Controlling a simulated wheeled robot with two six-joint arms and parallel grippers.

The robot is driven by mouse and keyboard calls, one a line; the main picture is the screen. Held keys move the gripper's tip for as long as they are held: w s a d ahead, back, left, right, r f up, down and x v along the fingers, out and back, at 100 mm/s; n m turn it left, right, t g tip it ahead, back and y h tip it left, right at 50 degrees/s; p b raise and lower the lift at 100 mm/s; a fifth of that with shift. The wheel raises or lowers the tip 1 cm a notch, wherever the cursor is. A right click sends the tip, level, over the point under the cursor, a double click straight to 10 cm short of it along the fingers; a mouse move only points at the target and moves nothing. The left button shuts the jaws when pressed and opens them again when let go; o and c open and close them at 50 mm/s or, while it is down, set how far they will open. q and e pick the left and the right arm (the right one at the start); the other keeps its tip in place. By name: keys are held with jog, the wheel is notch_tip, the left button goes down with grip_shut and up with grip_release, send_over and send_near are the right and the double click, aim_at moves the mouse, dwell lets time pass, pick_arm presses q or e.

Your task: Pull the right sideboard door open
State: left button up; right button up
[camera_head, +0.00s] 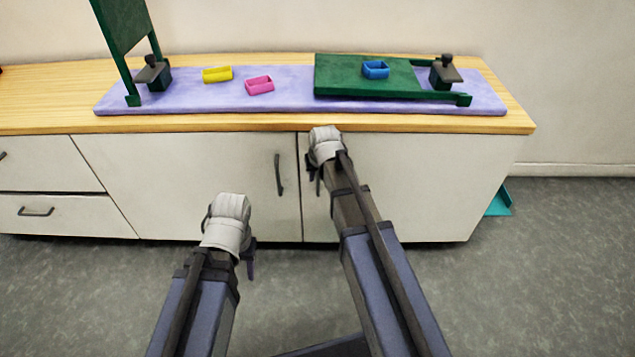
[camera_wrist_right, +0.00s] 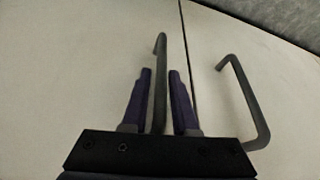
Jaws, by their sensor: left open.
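The white sideboard's right door (camera_head: 420,185) is shut, level with the left door (camera_head: 215,175). My right gripper (camera_head: 316,178) is at the right door's inner edge and hides that door's handle in the head view. In the right wrist view, the dark bar handle (camera_wrist_right: 160,60) of the right door lies between the two fingers of my right gripper (camera_wrist_right: 160,74), with a gap on each side. The fingers look open around it; whether they touch it I cannot tell. My left gripper (camera_head: 245,262) is open and empty, low in front of the left door.
The left door's handle (camera_head: 280,175) is close beside my right gripper; it also shows in the right wrist view (camera_wrist_right: 245,95). On the wooden top lie a purple mat (camera_head: 285,103), a green board (camera_head: 340,75), and yellow, pink and blue pieces. The floor in front looks clear.

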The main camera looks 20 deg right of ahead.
grip_shut()
dwell(1.5)
